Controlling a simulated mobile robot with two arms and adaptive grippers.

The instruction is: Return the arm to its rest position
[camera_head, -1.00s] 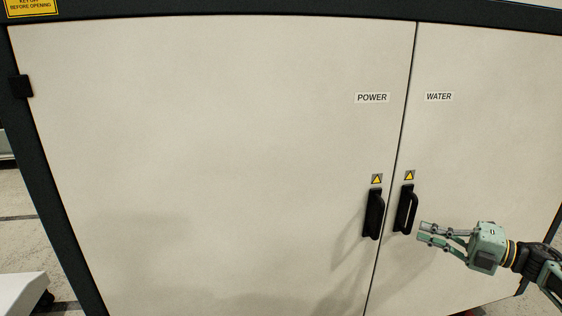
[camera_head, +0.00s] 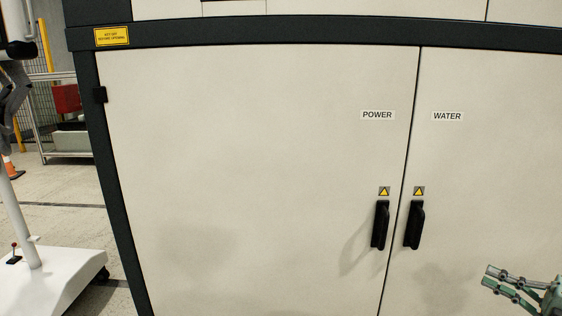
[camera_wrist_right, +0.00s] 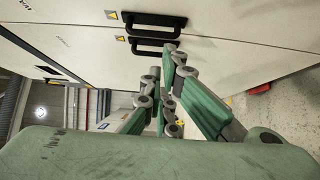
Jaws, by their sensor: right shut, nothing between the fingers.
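My right gripper (camera_head: 492,277) is at the lower right of the head view, to the right of and below the door handles, apart from them. Its green fingers are shut with nothing between them. In the right wrist view the gripper (camera_wrist_right: 170,55) points toward the cabinet, its fingertips close together. The black handle of the WATER door (camera_head: 414,227) and the black handle of the POWER door (camera_head: 380,225) stand side by side at the door seam. Both doors look closed. My left gripper is not in view.
The large pale cabinet (camera_head: 240,160) with a dark frame fills most of the head view. Open floor shows left of the cabinet.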

